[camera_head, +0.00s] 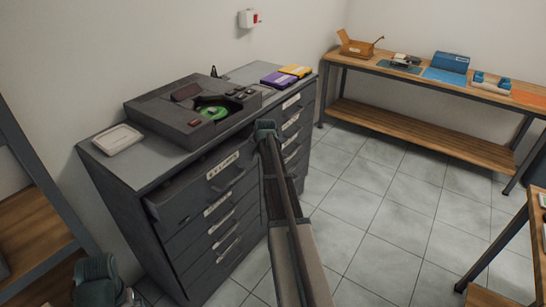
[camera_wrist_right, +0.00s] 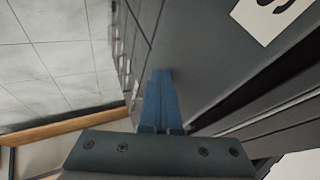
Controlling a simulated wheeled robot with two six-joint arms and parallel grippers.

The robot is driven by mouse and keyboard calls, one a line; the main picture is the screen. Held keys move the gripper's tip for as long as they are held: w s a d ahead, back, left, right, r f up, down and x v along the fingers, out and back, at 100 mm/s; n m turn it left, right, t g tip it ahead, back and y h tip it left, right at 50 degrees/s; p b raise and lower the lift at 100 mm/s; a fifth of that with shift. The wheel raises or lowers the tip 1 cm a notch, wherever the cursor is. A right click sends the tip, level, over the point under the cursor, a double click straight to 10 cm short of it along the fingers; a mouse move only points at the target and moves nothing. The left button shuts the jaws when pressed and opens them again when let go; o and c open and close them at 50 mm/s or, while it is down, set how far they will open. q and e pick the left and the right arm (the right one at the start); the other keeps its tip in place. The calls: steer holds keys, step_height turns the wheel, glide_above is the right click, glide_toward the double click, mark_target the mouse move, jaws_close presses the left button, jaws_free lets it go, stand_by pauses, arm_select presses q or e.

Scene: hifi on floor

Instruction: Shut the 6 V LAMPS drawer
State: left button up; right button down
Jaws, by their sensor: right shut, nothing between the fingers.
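The top drawer (camera_head: 205,185) of the left column in the dark grey cabinet stands partly pulled out, with a gap behind its front's top edge. Its front carries a white label (camera_head: 222,166), too small to read, and a bar handle. My right gripper (camera_head: 265,127) is near the drawer's right end, seen end-on from the head. In the right wrist view its blue fingers (camera_wrist_right: 160,98) are shut and empty, close along a dark grey front; whether they touch it I cannot tell. A label with a letter S (camera_wrist_right: 272,14) shows there in part.
On the cabinet top (camera_head: 150,160) are a dark machine (camera_head: 165,118) with a green disc, a pale tray (camera_head: 117,139) and purple and yellow boxes. A wooden bench (camera_head: 420,75) stands at the back right. The tiled floor (camera_head: 385,215) between is clear.

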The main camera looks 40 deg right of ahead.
mark_target(251, 145)
steer(key=w, duration=0.2)
steer(key=w+a, duration=0.1)
steer(key=w, duration=0.4)
steer(key=shift+w+a, duration=0.1)
steer(key=shift+a, duration=0.2)
steer(key=shift+w, duration=0.15)
steer(key=shift+w+a+r, duration=0.1)
steer(key=shift+s, duration=0.45)
steer(key=s, duration=0.4)
steer(key=shift+d+r, duration=0.15)
steer(key=shift+d, duration=0.2)
arm_select(q)
step_height(251, 145, up, 8)
steer(key=d+p, duration=0.1)
steer(key=p, duration=0.7)
steer(key=shift+s, duration=0.35)
arm_select(e)
steer(key=v, duration=0.9)
steer(key=shift+r, duration=0.2)
